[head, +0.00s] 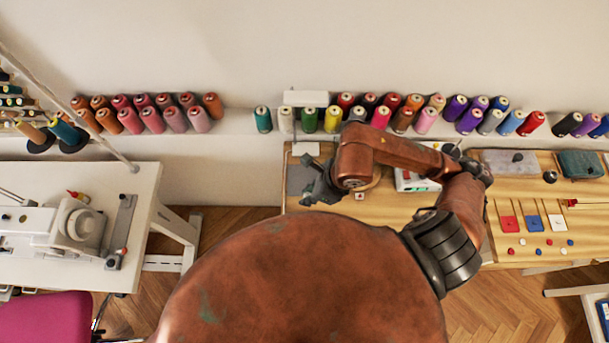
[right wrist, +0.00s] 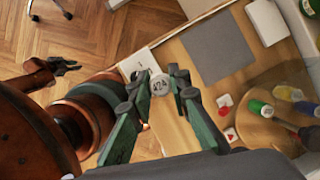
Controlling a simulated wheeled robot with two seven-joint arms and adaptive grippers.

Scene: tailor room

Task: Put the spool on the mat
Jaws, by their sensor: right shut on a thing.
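The spool (right wrist: 160,86) shows as a pale round end with a dark mark in the right wrist view. My right gripper (right wrist: 159,76) is shut on it, one green finger at each side. The mat is a flat dark grey square (right wrist: 220,48), beyond and right of the spool in that view. In the head view the mat (head: 298,178) is at the left end of the wooden table, partly hidden by my right gripper (head: 318,188); the spool cannot be made out there. My left gripper (right wrist: 65,67) shows small in the right wrist view, away from the table.
A round wooden holder (right wrist: 262,125) with coloured items stands near the mat on the wooden table (right wrist: 180,62). A white block (right wrist: 266,22) lies beyond the mat. Several thread cones (head: 332,119) line the wall shelf. The mat's visible surface is bare.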

